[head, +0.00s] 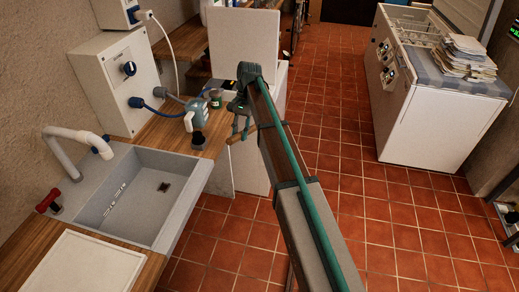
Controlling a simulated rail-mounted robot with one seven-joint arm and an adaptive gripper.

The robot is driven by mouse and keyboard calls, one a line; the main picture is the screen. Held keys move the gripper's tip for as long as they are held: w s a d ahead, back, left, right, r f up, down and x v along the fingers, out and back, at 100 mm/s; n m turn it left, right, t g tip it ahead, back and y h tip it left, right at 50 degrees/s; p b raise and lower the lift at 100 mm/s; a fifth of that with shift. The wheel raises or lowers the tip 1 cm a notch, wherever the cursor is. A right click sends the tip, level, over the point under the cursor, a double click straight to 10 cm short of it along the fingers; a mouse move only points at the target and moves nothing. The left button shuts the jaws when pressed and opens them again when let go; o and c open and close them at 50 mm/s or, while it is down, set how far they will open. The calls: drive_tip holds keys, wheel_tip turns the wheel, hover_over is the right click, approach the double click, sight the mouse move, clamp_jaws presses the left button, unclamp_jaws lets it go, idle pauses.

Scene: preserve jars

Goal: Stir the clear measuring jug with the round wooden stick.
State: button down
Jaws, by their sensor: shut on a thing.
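My gripper (240,130) is above the counter's right edge, beyond the sink. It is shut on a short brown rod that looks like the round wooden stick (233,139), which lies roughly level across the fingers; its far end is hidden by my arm. A pale blue-grey, see-through vessel (194,120), likely the clear measuring jug, stands on the counter left of my gripper. The stick is apart from it. The view is too small to show what is in the jug.
A small dark jar (215,99) stands behind the jug, and a dark cup-like thing (199,139) in front. A grey sink (140,200) with a white tap (75,145) is nearer. A white panel (243,45) rises behind. Tiled floor is open at right.

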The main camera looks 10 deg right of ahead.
drive_tip(key=w+a+r+m+t+y, duration=0.3)
drive_tip(key=w+a+r+m+y, duration=0.1)
drive_tip(key=w+r, duration=0.3)
drive_tip(key=w+a+r+m+t+y, duration=0.4)
drive_tip(key=w+a+r+m+y, duration=0.1)
drive_tip(key=w, duration=0.7)
drive_tip(key=w+a+r+m+t+y, duration=0.4)
drive_tip(key=w+a+r+m, duration=0.3)
drive_tip(key=w+r, duration=0.2)
drive_tip(key=shift+w+a+r+y+p, duration=0.35)
drive_tip(key=shift+w+y, duration=0.15)
drive_tip(key=shift+w, duration=0.1)
drive_tip(key=shift+r, duration=0.1)
